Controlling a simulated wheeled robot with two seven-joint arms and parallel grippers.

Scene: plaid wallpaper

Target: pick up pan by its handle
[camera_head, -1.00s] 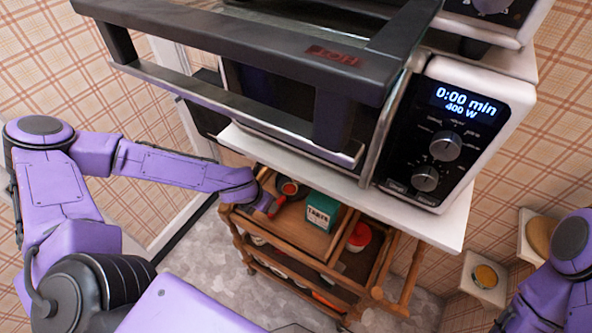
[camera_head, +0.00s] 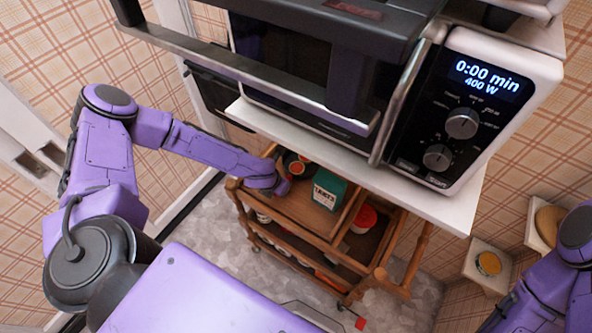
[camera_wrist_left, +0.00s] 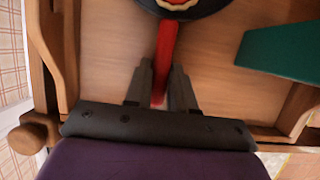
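The dark pan (camera_head: 290,161), with a round red and pale item in it, lies on the top of the wooden cart. In the left wrist view the pan's rim (camera_wrist_left: 212,9) shows at the top edge, and its red handle (camera_wrist_left: 165,50) points down toward my gripper. My left gripper (camera_wrist_left: 161,75) has one finger on each side of the handle, with no clear gap to it. In the head view the left gripper (camera_head: 281,187) covers most of the handle. My right gripper is out of view.
The wooden cart (camera_head: 275,218) also carries a green tin (camera_head: 328,189) right of the pan and a red and white container (camera_head: 363,217). The microwave (camera_head: 455,120) on its white shelf (camera_head: 330,151) overhangs the cart. The cart's raised wooden sides border the pan.

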